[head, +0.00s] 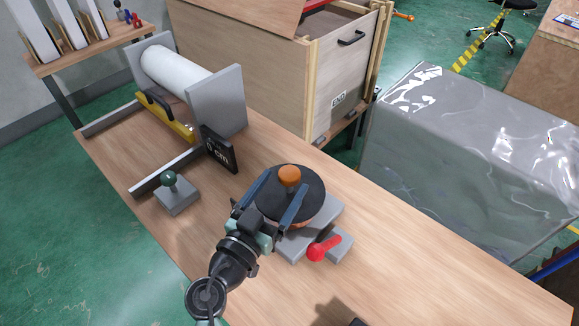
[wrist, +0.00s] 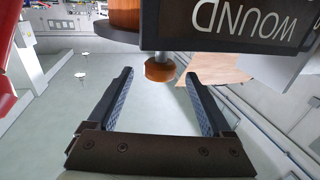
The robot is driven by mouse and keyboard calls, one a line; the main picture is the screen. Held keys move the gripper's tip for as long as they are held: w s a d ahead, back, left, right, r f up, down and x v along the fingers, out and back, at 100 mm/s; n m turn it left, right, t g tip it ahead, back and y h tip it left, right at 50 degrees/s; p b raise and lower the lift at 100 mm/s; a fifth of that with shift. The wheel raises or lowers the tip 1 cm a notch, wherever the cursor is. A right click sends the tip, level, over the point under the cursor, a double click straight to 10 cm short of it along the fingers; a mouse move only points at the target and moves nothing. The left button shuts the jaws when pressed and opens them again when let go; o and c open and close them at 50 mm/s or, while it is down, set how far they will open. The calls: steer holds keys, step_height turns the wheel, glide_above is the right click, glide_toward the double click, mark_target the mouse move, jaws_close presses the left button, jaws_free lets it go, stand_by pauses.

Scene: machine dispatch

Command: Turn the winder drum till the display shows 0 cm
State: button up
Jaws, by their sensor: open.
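The winder drum is an orange-brown drum (wrist: 125,15) under a dark round plate (head: 272,203), on a grey base (head: 296,243). An orange knob (head: 289,176) stands up from the plate; it also shows in the wrist view (wrist: 160,71). My gripper (head: 289,181) is open, with one finger on each side of the knob and visible gaps between. A black display (head: 219,150) stands beyond it at the left, showing a "cm" reading whose figure is too small to be sure of. The wrist view shows a dark panel (wrist: 240,25) lettered "WOUND", upside down.
A red-handled lever (head: 324,247) sits on a grey block right beside the drum base. A green-knobbed block (head: 176,193) stands at the table's left. A frame with a white roll (head: 174,72) stands at the far end. A wooden crate (head: 285,70) is behind. The table's right part is clear.

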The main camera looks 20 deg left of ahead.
steer(key=shift+w+d, duration=0.2)
steer(key=shift+w, duration=1.7)
jaws_close()
